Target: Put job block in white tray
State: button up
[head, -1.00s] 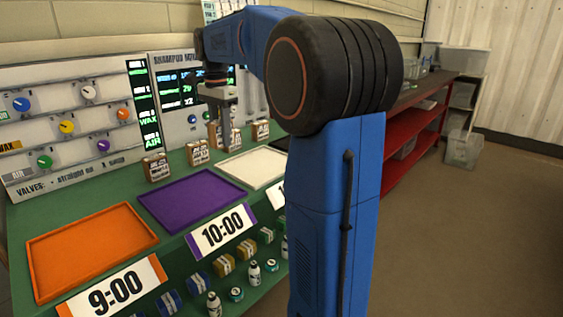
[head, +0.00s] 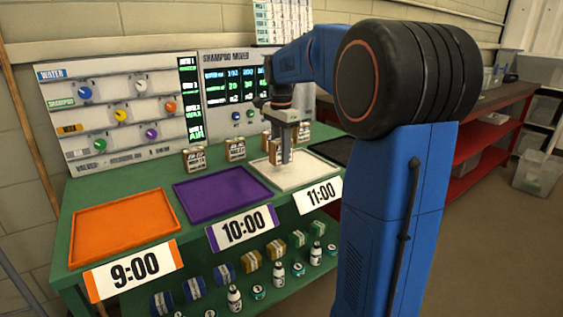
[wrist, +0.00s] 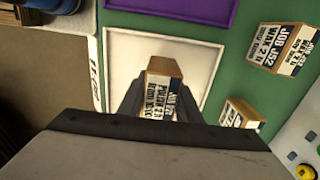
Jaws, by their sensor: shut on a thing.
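My gripper (head: 285,156) is shut on a brown job block (head: 275,152) with a white printed label. In the wrist view the held block (wrist: 164,84) sits between the two fingers, its label partly hidden by the gripper body. The white tray (head: 318,181) lies on the green bench behind the 11:00 card. The block is over the tray's inside; I cannot tell whether it touches the floor. In the wrist view the tray (wrist: 122,40) surrounds the block on the visible sides.
Other job blocks stand behind the trays, including one (head: 194,159) at left and one (head: 236,149) beside it. An orange tray (head: 124,226) and a purple tray (head: 222,193) lie to the left. A valve panel (head: 125,115) stands behind. A dark tray (head: 333,150) is at right.

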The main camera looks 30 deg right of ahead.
jog(key=shift+f, duration=1.6)
jog(key=o, duration=1.1)
jog(key=shift+f, duration=0.1)
notch_tip(320, 180, up, 12)
jog(key=shift+r, duration=0.15)
jog(key=s+a+f+n+t, duration=0.1)
jog(key=s+a+f+n, duration=0.4)
jog(key=s, duration=0.5)
jog(key=s+a+f+n+t, duration=0.2)
jog(key=s+a+f+n, duration=0.3)
jog(key=s+f, duration=0.3)
jog(key=s+a+f+n+t, duration=0.1)
jog(key=s+a+f+n, duration=0.5)
jog(key=s, duration=0.6)
jog(key=shift+f+n+t, duration=0.4)
jog(key=shift+f+n, duration=0.25)
jog(key=shift+n, duration=0.15)
